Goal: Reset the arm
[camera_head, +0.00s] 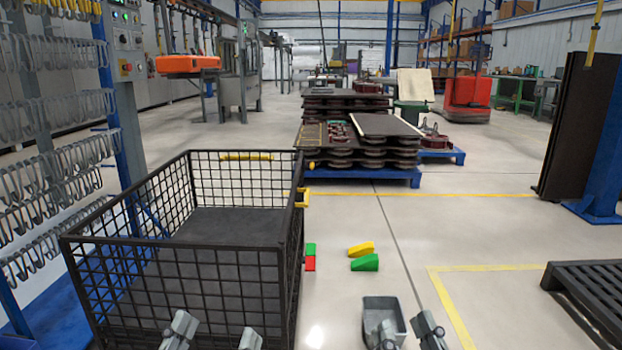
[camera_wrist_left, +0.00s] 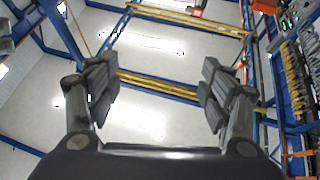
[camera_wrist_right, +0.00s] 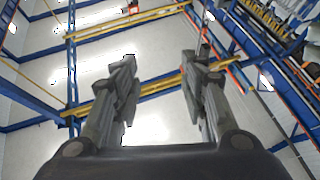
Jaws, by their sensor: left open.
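My left gripper (camera_head: 214,336) shows at the bottom of the head view, in front of the wire mesh crate. Its two fingers stand apart with nothing between them in the left wrist view (camera_wrist_left: 158,92). My right gripper (camera_head: 407,334) is at the bottom right of centre in the head view. Its fingers are also apart and empty in the right wrist view (camera_wrist_right: 160,85). Both wrist views face the ceiling, so both grippers point upward. Most of both arms is outside the head view.
A black wire mesh crate (camera_head: 180,270) stands close at the left, beside racks of hooks (camera_head: 60,150). Green, red and yellow blocks (camera_head: 362,255) lie on the floor right of it. A dark pallet (camera_head: 595,290) is at the right. Stacked pallets (camera_head: 360,155) stand behind.

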